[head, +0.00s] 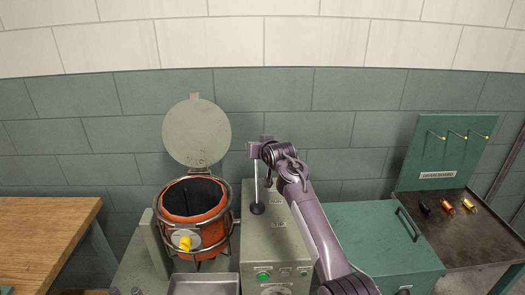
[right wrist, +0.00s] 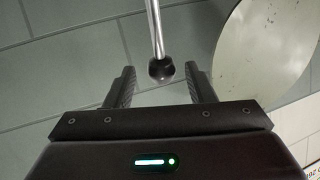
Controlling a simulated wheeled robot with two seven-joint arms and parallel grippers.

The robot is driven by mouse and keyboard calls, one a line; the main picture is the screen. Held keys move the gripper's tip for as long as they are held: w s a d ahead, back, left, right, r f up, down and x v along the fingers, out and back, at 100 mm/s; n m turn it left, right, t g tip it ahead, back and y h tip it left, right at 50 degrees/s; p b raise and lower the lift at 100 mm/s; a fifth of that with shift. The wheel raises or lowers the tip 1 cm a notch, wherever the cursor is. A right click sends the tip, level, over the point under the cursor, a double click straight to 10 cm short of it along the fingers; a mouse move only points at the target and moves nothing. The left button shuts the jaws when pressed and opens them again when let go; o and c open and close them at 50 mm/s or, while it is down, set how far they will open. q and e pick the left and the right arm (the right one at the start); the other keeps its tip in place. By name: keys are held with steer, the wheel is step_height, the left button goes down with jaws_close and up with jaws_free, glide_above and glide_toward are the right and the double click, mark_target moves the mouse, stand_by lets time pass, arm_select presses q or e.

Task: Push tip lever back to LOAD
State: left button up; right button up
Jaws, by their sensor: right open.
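The lever is a thin bright rod (head: 256,185) rising from a black boot (head: 257,208) on top of the grey-green machine cabinet (head: 262,232). It stands close to upright in the head view. Its top is hidden by my right gripper (head: 255,149). In the right wrist view the rod (right wrist: 155,28) ends in a black ball knob (right wrist: 160,70). The knob lies between the two open fingers, with a visible gap on both sides. The LOAD marking cannot be read. My left gripper is not in view.
An orange-lined basket (head: 190,222) in a metal frame stands left of the cabinet, its round lid (head: 196,133) raised behind it. A wooden bench (head: 40,240) is far left. A green chest (head: 375,240) and a dark side table (head: 487,240) are right.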

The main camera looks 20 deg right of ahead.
steer(key=shift+b+v, duration=0.55)
steer(key=shift+v, duration=1.8)
steer(key=shift+f, duration=0.1)
